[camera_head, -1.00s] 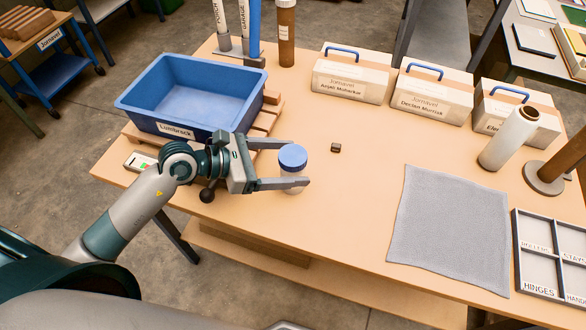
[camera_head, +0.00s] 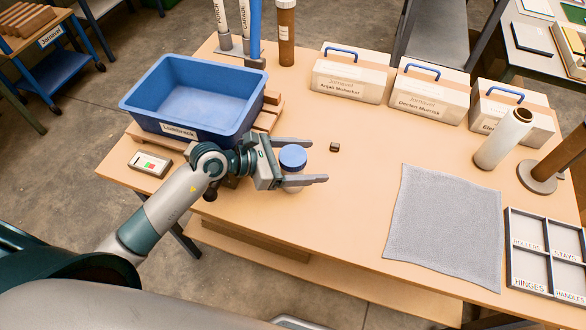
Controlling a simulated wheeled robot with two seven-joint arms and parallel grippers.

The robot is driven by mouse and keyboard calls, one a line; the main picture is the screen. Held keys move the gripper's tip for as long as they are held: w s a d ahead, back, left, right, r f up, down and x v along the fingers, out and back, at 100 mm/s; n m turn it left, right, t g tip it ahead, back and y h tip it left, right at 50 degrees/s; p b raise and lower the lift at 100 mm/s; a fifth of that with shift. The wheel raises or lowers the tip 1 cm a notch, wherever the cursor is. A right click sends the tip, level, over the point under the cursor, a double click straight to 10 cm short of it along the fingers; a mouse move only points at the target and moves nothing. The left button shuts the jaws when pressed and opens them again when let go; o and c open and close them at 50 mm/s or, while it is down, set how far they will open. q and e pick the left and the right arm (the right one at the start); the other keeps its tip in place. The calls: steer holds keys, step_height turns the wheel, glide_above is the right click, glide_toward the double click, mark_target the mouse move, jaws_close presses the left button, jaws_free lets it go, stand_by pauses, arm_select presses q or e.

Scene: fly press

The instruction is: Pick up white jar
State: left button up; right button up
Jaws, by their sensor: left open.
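The white jar (camera_head: 291,184) with a blue lid (camera_head: 292,157) stands upright on the table, right of the blue bin. My left gripper (camera_head: 319,161) is open, with one finger passing behind the jar and the other in front of it. The jar sits between the fingers, close to the palm, and its lower body is partly hidden by the near finger. I cannot tell whether either finger touches it. My right gripper is not in view.
A blue bin (camera_head: 135,106) sits on a wooden pallet at the left. A small brown block (camera_head: 335,147) lies just right of the gripper. A grey cloth (camera_head: 445,230), compartment tray (camera_head: 511,255), white roll (camera_head: 503,138) and several cases (camera_head: 352,75) occupy the right and back.

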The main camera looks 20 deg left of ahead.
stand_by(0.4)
arm_select(q)
steer(key=c, duration=1.2)
steer(key=shift+r+b, duration=0.45)
steer(key=shift+r, duration=0.7)
steer(key=shift+r+b, duration=0.3)
steer(key=shift+r, duration=0.65)
steer(key=shift+s+d+r+p, duration=0.6)
steer(key=shift+s+d+r, duration=0.45)
steer(key=shift+s, duration=0.65)
steer(key=shift+s+d+r+p, duration=0.75)
steer(key=shift+s+r, duration=0.5)
steer(key=shift+s, duration=0.5)
steer(key=shift+s+d+r+p, duration=0.5)
steer(key=shift+s+d+r, duration=0.6)
steer(key=shift+s, duration=0.6)
